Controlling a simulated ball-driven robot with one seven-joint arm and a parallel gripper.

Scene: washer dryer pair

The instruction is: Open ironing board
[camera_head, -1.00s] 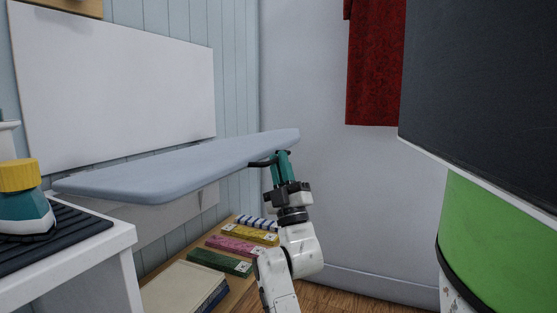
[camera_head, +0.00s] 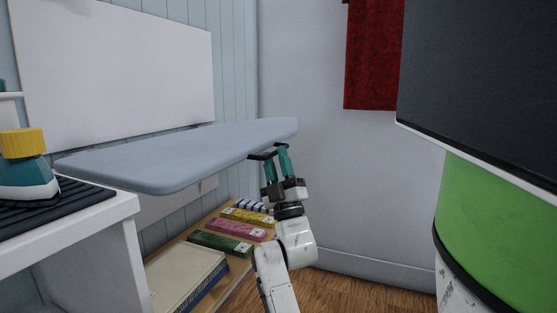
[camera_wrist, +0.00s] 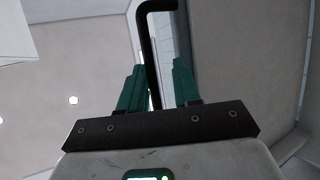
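The ironing board (camera_head: 190,155), a pale grey-blue panel with a rounded far end, juts out nearly level from the wall in the head view. A black bar handle (camera_head: 262,156) sits under its right edge near the far end. My gripper (camera_head: 277,160) is at this handle, just below the board's edge, with its two green fingers apart. In the wrist view, the handle (camera_wrist: 149,45) runs down between the spread fingers of my gripper (camera_wrist: 159,80). The bar looks close to the left finger; whether they touch is unclear.
An iron (camera_head: 26,170) stands on a dark ribbed mat on a white counter (camera_head: 105,222) at left. A low wooden shelf (camera_head: 235,292) with several coloured boxes lies below the board. A dark panel (camera_head: 480,80) and green rounded object (camera_head: 490,215) stand at right. Red cloth (camera_head: 374,55) hangs behind.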

